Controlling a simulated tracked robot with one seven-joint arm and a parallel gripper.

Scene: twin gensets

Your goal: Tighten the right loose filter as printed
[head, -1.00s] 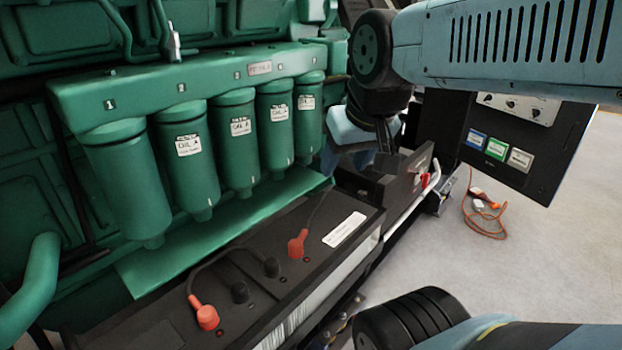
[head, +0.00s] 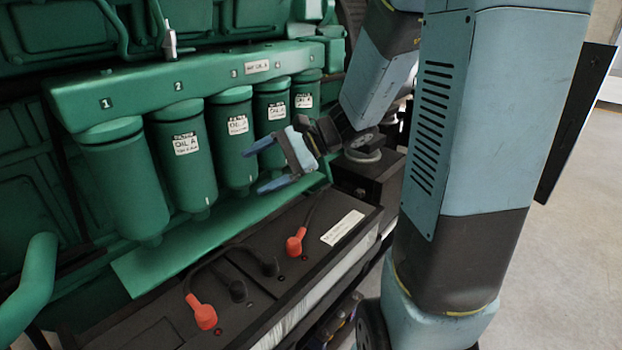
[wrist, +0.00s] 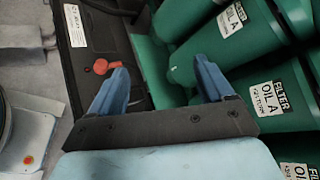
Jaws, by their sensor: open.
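Several green canister filters hang in a row under a green rail (head: 170,92) in the head view. They include the far-left filter (head: 125,190), the second filter (head: 187,175), the third filter (head: 234,160), the fourth filter (head: 272,105) and the far-right filter (head: 304,88). White labels reading OIL A show on most of them. I cannot tell which is loose. My gripper (head: 259,170) is open and empty, its blue fingers pointing left in front of the lower third and fourth filters, partly hiding the fourth. The wrist view shows the open gripper (wrist: 161,68) with filters (wrist: 225,45) to the right.
A black battery (head: 250,265) with red terminal caps (head: 201,312) lies below the filters, with a cable over it. A green ledge (head: 190,255) runs between them. A dark panel (head: 580,125) stands at right, partly behind my arm. Grey floor is clear at far right.

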